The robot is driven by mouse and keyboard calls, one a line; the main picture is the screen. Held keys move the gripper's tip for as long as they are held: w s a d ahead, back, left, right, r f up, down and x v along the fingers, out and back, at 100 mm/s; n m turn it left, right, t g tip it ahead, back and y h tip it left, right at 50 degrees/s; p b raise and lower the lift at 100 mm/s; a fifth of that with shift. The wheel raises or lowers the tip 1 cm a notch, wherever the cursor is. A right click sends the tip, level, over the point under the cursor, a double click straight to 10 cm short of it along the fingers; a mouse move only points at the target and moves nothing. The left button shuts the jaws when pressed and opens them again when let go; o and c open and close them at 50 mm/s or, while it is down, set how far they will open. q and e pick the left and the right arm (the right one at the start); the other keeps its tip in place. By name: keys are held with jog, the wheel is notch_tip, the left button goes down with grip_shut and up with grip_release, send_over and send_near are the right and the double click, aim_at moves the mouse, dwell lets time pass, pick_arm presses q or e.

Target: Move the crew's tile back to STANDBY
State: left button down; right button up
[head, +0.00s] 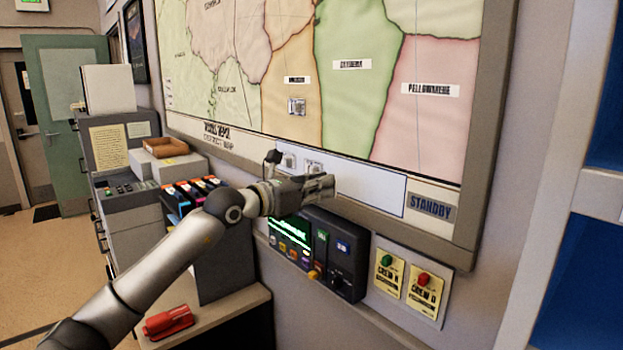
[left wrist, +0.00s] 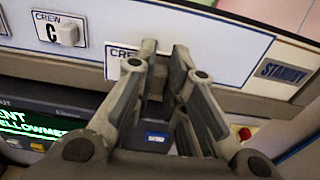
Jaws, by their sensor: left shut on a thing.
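My left gripper (head: 328,186) is at the white STANDBY strip (head: 375,193) under the wall map. In the left wrist view its fingers (left wrist: 165,68) are closed on a white crew tile (left wrist: 116,62). Only the letters "CREW" show on that tile; the fingers hide its letter and knob. It is at the strip's face; I cannot tell whether it touches. A tile marked CREW C (left wrist: 62,31) sits on the strip to its left. The STANDBY label (head: 431,206) is at the strip's right end. Another tile (head: 297,107) is on the map's orange district. My right gripper is not in view.
A dark console (head: 318,252) with a green display and buttons is on the wall below the strip. Two yellow crew cards (head: 425,289) hang right of it. A red stapler-like object (head: 168,321) lies on the lower cabinet. The strip is bare between gripper and label.

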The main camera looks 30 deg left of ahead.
pick_arm(q)
jog(key=x, duration=0.1)
jog(key=p+x, duration=0.1)
jog(key=x, duration=0.1)
jog(key=shift+w+r+p, duration=0.15)
jog(key=shift+r+p, duration=0.15)
jog(key=shift+p, duration=0.05)
jog(key=shift+x, duration=1.1)
jog(key=shift+w+d+f, duration=0.15)
jog(key=shift+w, duration=0.1)
dwell(0.3)
jog(key=c, duration=1.4)
grip_release()
jog(key=shift+s, duration=0.15)
jog(key=v, duration=1.2)
